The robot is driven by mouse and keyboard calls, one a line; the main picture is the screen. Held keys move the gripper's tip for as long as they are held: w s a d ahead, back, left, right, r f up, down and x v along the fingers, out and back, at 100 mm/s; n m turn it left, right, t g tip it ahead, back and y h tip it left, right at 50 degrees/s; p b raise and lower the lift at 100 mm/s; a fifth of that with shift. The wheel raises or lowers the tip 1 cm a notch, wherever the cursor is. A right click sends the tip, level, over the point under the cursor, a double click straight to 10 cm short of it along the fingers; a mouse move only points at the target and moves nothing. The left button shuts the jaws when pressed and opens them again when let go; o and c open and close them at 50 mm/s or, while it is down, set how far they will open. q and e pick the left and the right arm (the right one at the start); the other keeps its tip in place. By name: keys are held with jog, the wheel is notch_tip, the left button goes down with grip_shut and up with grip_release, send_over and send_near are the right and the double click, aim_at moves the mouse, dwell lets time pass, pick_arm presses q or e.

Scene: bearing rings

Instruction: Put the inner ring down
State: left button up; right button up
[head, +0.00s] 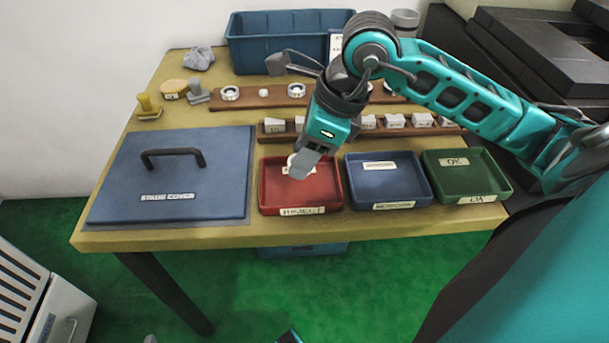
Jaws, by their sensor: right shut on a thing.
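My right gripper (303,165) reaches down over the red tray labelled REJECT (268,200), near its back wall. It is shut on a small pale thing (291,159), which looks like the inner ring. The fingers hide most of it, and I cannot tell whether it touches the tray.
A blue tray (425,200) and a green tray marked OK (497,190) stand to the right. A large blue lid with a black handle (125,180) lies at left. Wooden racks (240,104) with rings and small blocks stand behind. A blue bin (270,50) is at the back.

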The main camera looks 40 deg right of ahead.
aim_at(304, 186)
notch_tip(304, 186, down, 4)
jog(key=shift+f+b, duration=0.15)
jog(key=shift+b, duration=0.5)
jog(key=shift+f, duration=0.15)
pick_arm(q)
jog(key=shift+w+d, duration=0.25)
jog(key=shift+d, duration=0.1)
pick_arm(e)
jog(key=shift+f, duration=0.2)
jog(key=o, duration=1.1)
jog(key=shift+r, duration=0.1)
pick_arm(q)
jog(key=shift+f, duration=0.1)
pick_arm(e)
jog(key=shift+o, duration=0.2)
